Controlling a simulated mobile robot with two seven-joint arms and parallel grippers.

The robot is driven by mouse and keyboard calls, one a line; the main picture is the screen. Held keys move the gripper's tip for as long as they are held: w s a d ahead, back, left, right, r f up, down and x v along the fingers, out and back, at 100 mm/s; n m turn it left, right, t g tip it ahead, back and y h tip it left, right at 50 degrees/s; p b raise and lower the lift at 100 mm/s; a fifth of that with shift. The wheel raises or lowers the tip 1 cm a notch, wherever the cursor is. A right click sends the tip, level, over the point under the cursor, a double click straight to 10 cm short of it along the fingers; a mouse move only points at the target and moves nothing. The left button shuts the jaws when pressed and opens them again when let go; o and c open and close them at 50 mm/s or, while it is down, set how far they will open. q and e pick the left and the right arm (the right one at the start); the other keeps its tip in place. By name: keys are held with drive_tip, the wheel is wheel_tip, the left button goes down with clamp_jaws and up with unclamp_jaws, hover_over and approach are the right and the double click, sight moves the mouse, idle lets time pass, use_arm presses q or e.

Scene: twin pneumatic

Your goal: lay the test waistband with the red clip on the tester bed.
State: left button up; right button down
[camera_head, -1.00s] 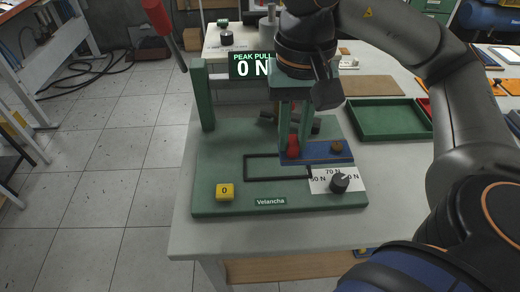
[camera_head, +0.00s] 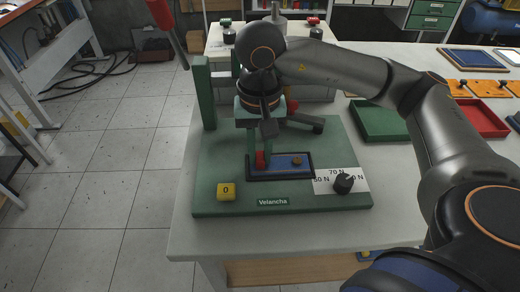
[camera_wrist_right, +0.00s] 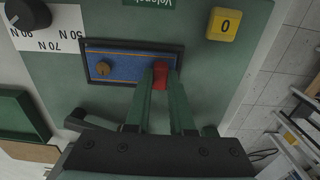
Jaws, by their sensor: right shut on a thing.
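The test waistband (camera_head: 280,163) is a blue strip with a red clip (camera_head: 260,161) at its left end and a brown button. It lies level within the black rectangular outline (camera_head: 284,178) on the green tester bed (camera_head: 226,150). I cannot tell whether it rests fully on the bed. My right gripper (camera_head: 258,154) points down and is shut on the red clip. In the right wrist view, the green fingers (camera_wrist_right: 160,80) hold the clip, and the blue strip (camera_wrist_right: 122,70) sits inside the black border. My left gripper is not in view.
A yellow button marked 0 (camera_head: 226,191) is at the bed's front left. A dark dial (camera_head: 344,184) is at the right on a white force scale. A green post (camera_head: 204,94) rises at the back left. A green tray (camera_head: 378,121) and a red tray (camera_head: 482,120) stand to the right.

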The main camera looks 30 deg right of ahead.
drive_tip(key=shift+f, duration=0.15)
drive_tip(key=c, duration=1.2)
unclamp_jaws()
drive_tip(key=shift+f+b, duration=0.1)
drive_tip(key=shift+b, duration=0.2)
drive_tip(key=shift+c, duration=0.2)
drive_tip(key=o, duration=0.5)
drive_tip(key=shift+c, duration=0.2)
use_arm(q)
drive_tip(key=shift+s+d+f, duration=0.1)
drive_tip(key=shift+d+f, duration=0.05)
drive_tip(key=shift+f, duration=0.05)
use_arm(e)
drive_tip(key=shift+r+p, duration=0.4)
drive_tip(key=shift+r, duration=0.15)
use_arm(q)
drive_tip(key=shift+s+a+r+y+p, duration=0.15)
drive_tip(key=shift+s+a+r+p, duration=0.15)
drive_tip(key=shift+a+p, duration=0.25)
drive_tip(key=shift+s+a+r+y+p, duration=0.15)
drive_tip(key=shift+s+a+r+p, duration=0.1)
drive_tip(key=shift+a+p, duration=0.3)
use_arm(e)
wheel_tip(320, 180, up, 12)
drive_tip(key=shift+f, duration=0.25)
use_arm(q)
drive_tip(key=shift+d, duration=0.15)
